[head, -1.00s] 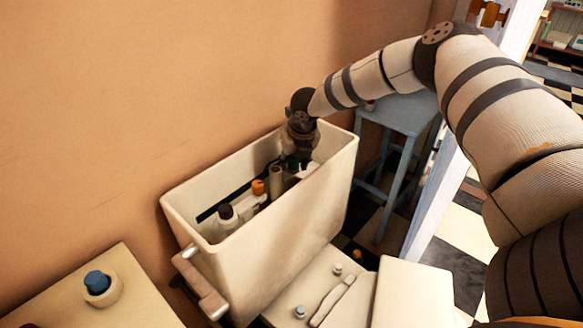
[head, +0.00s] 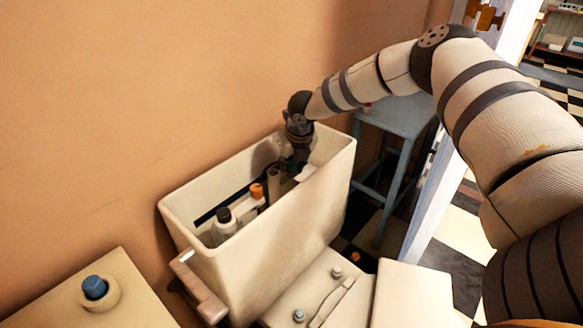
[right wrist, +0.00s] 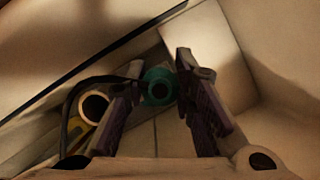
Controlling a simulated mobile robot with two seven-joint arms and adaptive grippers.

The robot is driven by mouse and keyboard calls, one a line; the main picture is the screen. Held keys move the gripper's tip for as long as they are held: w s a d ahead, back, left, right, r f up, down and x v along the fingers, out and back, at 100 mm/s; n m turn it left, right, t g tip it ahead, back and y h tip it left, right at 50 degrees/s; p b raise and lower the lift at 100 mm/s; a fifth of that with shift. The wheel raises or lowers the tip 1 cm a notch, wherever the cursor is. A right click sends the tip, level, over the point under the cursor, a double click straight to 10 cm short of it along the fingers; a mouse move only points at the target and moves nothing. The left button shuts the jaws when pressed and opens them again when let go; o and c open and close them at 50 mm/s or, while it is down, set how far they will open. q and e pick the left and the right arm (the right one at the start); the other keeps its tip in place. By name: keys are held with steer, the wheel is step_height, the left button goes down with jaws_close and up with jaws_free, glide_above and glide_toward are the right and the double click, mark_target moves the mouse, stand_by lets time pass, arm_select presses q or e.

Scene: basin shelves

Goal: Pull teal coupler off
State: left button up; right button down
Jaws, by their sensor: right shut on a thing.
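The teal coupler (right wrist: 158,87) is a round ring with a dark hole in its middle, seen in the right wrist view between my fingertips. My right gripper (right wrist: 160,85) is shut on it, one dark finger on each side. In the head view the right gripper (head: 297,160) reaches down into the far right end of the open cream tank (head: 290,215), where its fingers and the coupler are mostly hidden in shadow. What the coupler is joined to below cannot be made out. My left gripper is not in view.
In the tank stand an orange-capped part (head: 257,190), a dark-capped white bottle (head: 223,226) and an upright tube (right wrist: 93,106) beside my finger. A dark strip (head: 224,205) runs along the back. Tank walls surround the gripper closely. A blue stool (head: 398,115) stands behind.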

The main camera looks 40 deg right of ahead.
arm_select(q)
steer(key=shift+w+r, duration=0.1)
arm_select(e)
steer(key=shift+r, duration=0.25)
stand_by(0.5)
steer(key=shift+r+p, duration=0.95)
steer(key=shift+r, duration=1.55)
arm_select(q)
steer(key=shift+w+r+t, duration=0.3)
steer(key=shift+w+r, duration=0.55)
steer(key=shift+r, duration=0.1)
